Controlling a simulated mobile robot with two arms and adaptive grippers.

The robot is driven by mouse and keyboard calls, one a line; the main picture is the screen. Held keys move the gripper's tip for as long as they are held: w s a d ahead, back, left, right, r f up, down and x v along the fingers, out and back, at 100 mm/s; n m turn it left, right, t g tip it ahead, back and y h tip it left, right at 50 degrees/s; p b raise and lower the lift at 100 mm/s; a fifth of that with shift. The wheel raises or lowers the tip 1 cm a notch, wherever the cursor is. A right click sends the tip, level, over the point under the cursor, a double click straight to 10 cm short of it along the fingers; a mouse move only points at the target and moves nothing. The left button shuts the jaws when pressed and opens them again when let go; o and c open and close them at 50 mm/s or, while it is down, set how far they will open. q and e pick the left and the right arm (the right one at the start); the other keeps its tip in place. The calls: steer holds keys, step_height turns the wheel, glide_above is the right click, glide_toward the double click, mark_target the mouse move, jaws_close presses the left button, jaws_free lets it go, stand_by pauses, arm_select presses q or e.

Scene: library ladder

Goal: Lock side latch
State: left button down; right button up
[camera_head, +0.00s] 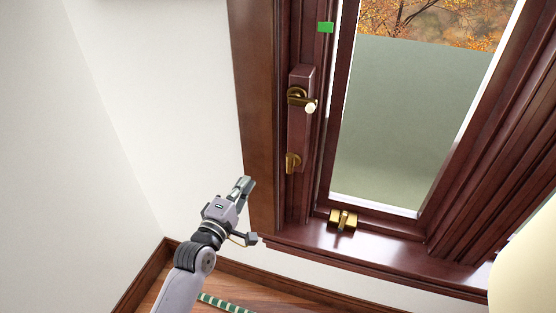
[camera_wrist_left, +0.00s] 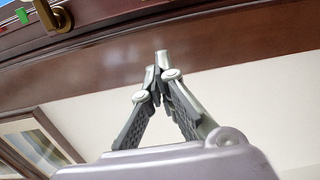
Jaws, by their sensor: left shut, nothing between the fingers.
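The side latch (camera_head: 299,97) is a brass fitting with a pale-tipped knob, on a dark wooden block on the left window frame. A smaller brass piece (camera_head: 292,163) sits at the block's lower end. My left gripper (camera_head: 246,184) is shut and empty, left of the block and below the latch, apart from both. In the left wrist view my fingers (camera_wrist_left: 158,62) meet at the tips, and a brass handle (camera_wrist_left: 55,14) shows at the top left. My right gripper is in neither view.
The window pane (camera_head: 400,130) stands in a dark wood frame. Another brass latch (camera_head: 343,219) is at its bottom edge, above the sill (camera_head: 380,250). White wall (camera_head: 160,100) lies left of the window.

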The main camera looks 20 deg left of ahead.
mark_target(291, 161)
arm_select(q)
steer(key=shift+w, duration=0.1)
steer(key=w+d+p, duration=0.4)
steer(key=w, duration=0.6)
steer(key=shift+w+d+f, duration=0.15)
steer(key=shift+w+d, duration=0.05)
steer(key=shift+d, duration=0.15)
